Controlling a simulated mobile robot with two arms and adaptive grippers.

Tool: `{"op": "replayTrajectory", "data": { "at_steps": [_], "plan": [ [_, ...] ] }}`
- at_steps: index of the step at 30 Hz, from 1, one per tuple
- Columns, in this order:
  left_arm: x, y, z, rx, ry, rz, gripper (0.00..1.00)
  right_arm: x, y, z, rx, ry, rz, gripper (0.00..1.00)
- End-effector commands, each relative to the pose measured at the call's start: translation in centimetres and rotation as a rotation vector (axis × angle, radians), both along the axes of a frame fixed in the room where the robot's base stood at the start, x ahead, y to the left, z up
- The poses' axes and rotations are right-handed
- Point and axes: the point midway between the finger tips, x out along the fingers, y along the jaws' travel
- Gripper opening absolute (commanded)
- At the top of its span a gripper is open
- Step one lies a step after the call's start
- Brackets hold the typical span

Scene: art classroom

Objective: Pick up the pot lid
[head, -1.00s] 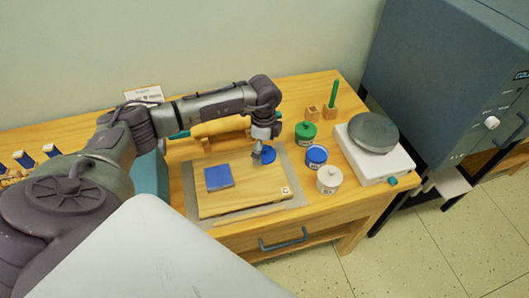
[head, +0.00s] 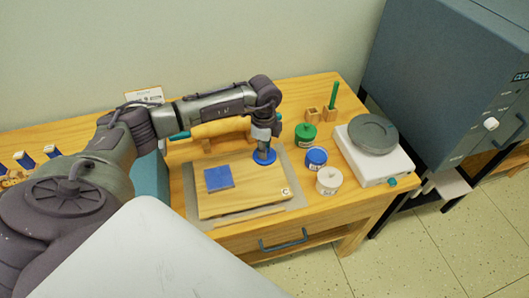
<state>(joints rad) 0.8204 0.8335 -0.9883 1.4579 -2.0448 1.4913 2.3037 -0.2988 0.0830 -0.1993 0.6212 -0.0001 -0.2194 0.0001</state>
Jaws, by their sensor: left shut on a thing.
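The pot lid (head: 268,159) is a round blue disc at the back right of the wooden board, seen from above. My left gripper (head: 263,150) points straight down over it and is shut on its middle, hiding its top. I cannot tell whether the lid touches the board or is slightly raised. A blue pot (head: 316,158) with a white label stands to the right of the board and shows no knob on top. My right gripper is not in view.
A flat blue square (head: 219,178) lies on the wooden board (head: 240,201). A green lidded pot (head: 305,135) and a white lidded pot (head: 329,181) stand near the blue pot. A white device with a grey disc (head: 374,134) stands at the right. A rolling pin (head: 219,129) lies behind.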

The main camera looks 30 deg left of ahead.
Motion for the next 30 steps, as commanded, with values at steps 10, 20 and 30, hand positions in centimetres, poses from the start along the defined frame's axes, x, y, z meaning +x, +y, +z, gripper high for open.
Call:
{"op": "replayTrajectory", "data": {
  "at_steps": [10,20,30],
  "plan": [
    [-0.3,0.0,2.1,0.003,0.01,-0.003,0.02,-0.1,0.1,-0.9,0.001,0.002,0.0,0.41],
    [-1.6,-5.9,7.1,0.0,0.006,-0.008,0.02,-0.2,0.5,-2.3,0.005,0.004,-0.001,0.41],
    [-2.8,-10.7,10.4,0.0,0.007,-0.003,0.02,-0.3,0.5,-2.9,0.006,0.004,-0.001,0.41]
  ]
}}
